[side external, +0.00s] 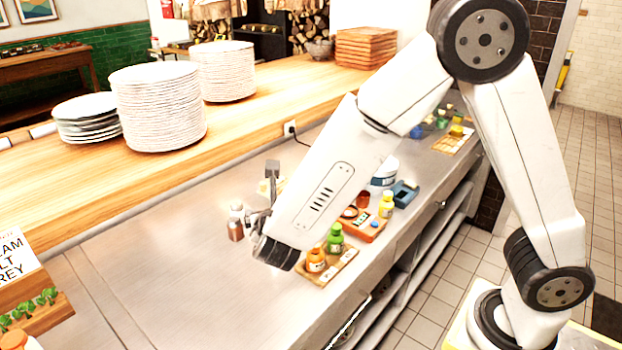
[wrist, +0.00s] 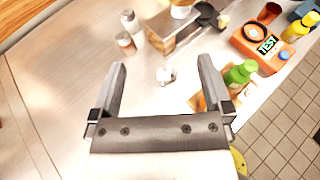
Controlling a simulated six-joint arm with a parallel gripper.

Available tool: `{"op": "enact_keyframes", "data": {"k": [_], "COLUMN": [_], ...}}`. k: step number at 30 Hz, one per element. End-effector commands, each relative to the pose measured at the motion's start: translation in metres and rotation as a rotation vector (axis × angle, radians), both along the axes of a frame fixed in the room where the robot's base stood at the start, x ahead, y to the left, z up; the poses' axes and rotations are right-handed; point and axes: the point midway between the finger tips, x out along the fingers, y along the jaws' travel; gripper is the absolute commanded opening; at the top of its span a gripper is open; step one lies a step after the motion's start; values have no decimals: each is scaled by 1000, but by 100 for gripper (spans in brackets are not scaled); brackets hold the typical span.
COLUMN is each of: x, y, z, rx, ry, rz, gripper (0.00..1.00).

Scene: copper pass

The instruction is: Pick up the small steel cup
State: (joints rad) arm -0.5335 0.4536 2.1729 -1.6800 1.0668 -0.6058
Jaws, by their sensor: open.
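A small, bright, silvery-white object (wrist: 166,75), which looks like the small steel cup, stands on the steel counter in the wrist view. It is between the two fingers of my gripper (wrist: 162,64) as seen from above, with clear space on both sides. My gripper is open and its fingers touch nothing that I can see. The height of the fingertips above the counter is hard to tell. In the side view my own arm hides the cup and most of the gripper.
A silver-topped shaker (wrist: 130,20) and a brown jar (wrist: 125,42) stand beyond the left finger. A wooden box (wrist: 172,35) is beyond the cup. A green bottle (wrist: 240,74) is close to the right finger, near an orange scale (wrist: 258,50). The counter (side external: 150,270) is bare at left.

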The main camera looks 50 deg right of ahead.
Motion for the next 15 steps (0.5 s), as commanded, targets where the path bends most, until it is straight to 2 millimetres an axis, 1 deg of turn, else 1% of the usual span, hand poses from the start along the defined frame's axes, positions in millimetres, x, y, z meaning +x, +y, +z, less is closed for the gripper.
{"op": "enact_keyframes", "data": {"k": [1,9,12,15], "x": [-2,-3,-3,-2], "y": [-3,-4,-4,-4], "z": [-16,-78,-99,-114], "rx": [0,6,7,9], "ry": [11,10,9,6], "rz": [-11,-14,-14,-17], "gripper": [100,100,100,100]}}
